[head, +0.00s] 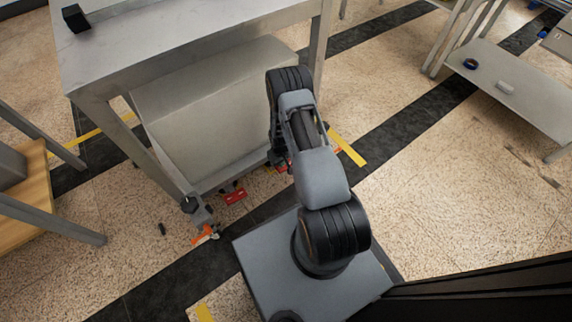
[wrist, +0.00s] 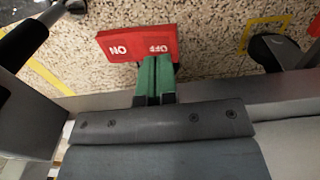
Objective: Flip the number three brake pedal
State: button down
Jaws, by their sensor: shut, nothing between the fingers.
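In the wrist view a red brake pedal (wrist: 125,45) lies ahead, with white ON and OFF lettering upside down, ON at left and OFF at right. My gripper (wrist: 157,62) has green fingertips held together with nothing between them. The tips are at the near edge of the OFF half; I cannot tell whether they touch it. In the head view my arm hides most of the gripper. Red pedals show low by the grey cart, one (head: 235,196) left of my arm. An orange-red one (head: 203,235) is at the near left caster. No pedal numbers are readable.
The grey cart (head: 185,50) stands ahead, its leg and lower panel close to my arm. A dark caster (wrist: 272,52) is right of the pedal in the wrist view. A shelf rack (head: 510,85) stands at right. Speckled floor (head: 430,200) on the right is clear.

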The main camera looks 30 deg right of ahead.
jog(key=shift+f+b, duration=1.25)
jog(key=shift+f, duration=0.2)
dwell(1.1)
jog(key=shift+r, duration=0.1)
jog(key=shift+r+p, duration=2.55)
jog(key=shift+r, duration=0.95)
